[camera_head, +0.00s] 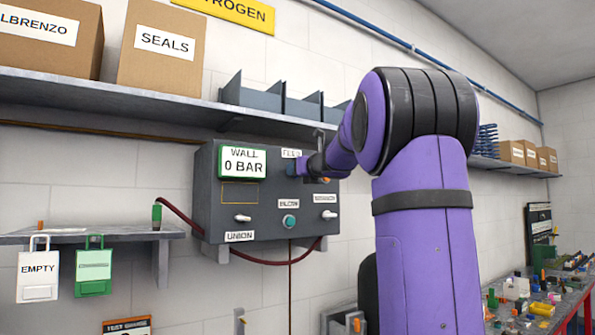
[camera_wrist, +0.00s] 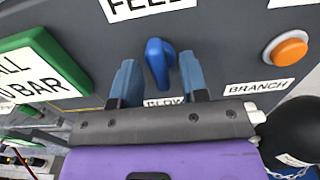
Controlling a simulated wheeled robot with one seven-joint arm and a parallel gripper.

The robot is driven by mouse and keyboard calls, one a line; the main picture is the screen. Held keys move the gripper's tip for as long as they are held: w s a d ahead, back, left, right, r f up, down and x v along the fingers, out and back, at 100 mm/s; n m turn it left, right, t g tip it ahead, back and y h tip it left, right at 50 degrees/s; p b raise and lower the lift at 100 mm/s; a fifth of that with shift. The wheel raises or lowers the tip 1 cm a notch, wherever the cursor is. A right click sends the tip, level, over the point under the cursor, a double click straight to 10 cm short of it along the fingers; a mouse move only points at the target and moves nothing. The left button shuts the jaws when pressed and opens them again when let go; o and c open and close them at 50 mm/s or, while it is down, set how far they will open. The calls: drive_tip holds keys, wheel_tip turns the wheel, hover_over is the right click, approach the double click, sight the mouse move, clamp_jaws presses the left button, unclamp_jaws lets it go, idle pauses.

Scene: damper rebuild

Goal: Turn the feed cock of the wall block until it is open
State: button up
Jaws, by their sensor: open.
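The wall block (camera_head: 212,215) is a dark grey box on the wall, with a green-framed display (camera_head: 241,162) reading "WALL 0 BAR". The feed cock (camera_wrist: 158,62) is a blue knob with a long grip below the "FEED" label in the wrist view. Its grip runs nearly up and down in that picture, slightly tilted. In the head view my gripper and arm hide it. My gripper (camera_wrist: 160,78) is open, one blue finger on each side of the cock. Gaps show between the fingers and the knob, so I see no grip on it.
An orange button (camera_wrist: 286,48) is right of the cock, above a "BRANCH" label. Lower on the block are a teal knob (camera_head: 289,221) and two white levers, left (camera_head: 243,218) and right (camera_head: 329,214). A shelf (camera_head: 130,98) with boxes runs above; a red hose (camera_head: 265,258) hangs below.

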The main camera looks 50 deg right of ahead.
drive_tip(key=shift+c, duration=0.2)
clamp_jaws()
drive_tip(key=n, duration=0.4)
drive_tip(key=shift+n, duration=0.4)
drive_tip(key=n, duration=0.4)
drive_tip(key=shift+n, duration=0.3)
drive_tip(key=n, duration=0.4)
